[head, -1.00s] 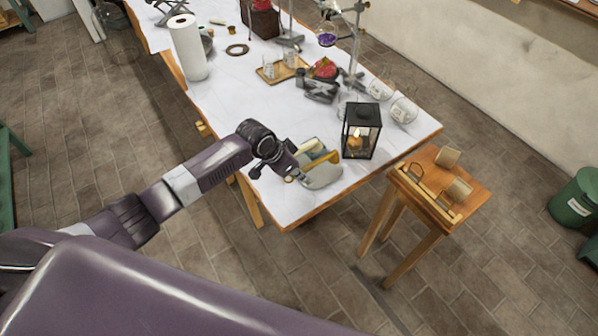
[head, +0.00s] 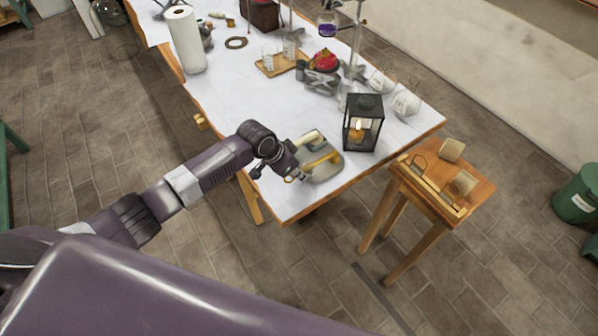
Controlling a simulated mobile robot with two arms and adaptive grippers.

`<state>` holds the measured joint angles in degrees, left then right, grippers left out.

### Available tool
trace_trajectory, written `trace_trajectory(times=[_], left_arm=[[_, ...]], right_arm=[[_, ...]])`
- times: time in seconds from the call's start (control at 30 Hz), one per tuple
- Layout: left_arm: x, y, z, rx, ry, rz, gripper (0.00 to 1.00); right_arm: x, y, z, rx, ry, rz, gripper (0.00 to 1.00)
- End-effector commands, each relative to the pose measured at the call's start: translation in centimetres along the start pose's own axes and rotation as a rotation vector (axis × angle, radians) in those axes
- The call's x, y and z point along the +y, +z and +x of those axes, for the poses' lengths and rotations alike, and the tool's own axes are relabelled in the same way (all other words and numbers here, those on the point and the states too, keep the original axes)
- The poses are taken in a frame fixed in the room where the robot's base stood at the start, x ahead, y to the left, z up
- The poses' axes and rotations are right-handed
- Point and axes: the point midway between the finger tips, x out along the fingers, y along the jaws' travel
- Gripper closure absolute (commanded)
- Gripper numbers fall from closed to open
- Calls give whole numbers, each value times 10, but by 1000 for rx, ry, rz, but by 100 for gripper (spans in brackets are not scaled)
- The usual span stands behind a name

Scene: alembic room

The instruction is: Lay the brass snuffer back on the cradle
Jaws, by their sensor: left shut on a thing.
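My left gripper (head: 319,155) is over the near right corner of the white-topped bench, left of the lantern. Its pale fingers are shut on a yellow, brass-coloured bar, which looks like the brass snuffer (head: 324,162). The fingers hide part of it, and I cannot tell whether it touches the bench. A wooden stand that looks like the cradle (head: 436,190) is on the small stool, right of my gripper and apart from it. It has a low front rail, and two tan upright pieces stand there. My right gripper is out of view.
A black lantern (head: 363,123) with a lit candle stands close to the right of my gripper. Round flasks (head: 406,103) stand near the bench's right edge. A gap separates the bench from the stool (head: 478,193). The bench's left front is clear.

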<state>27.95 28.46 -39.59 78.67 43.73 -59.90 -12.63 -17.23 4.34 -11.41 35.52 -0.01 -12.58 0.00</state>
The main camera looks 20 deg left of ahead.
Motion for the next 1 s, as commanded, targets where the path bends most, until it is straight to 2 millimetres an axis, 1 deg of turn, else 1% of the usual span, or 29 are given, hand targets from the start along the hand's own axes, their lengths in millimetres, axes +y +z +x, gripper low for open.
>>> trace_trajectory(times=[0.47,0.5,0.67,0.7,1.0], left_arm=[[0,2,2,1,0,0,100],[0,2,2,1,0,0,86],[0,2,2,1,0,0,68],[0,2,2,0,0,0,66],[0,3,1,0,0,0,66]], right_arm=[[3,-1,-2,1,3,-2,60],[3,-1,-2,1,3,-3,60],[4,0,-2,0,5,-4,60],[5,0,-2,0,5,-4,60],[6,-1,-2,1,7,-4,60]])
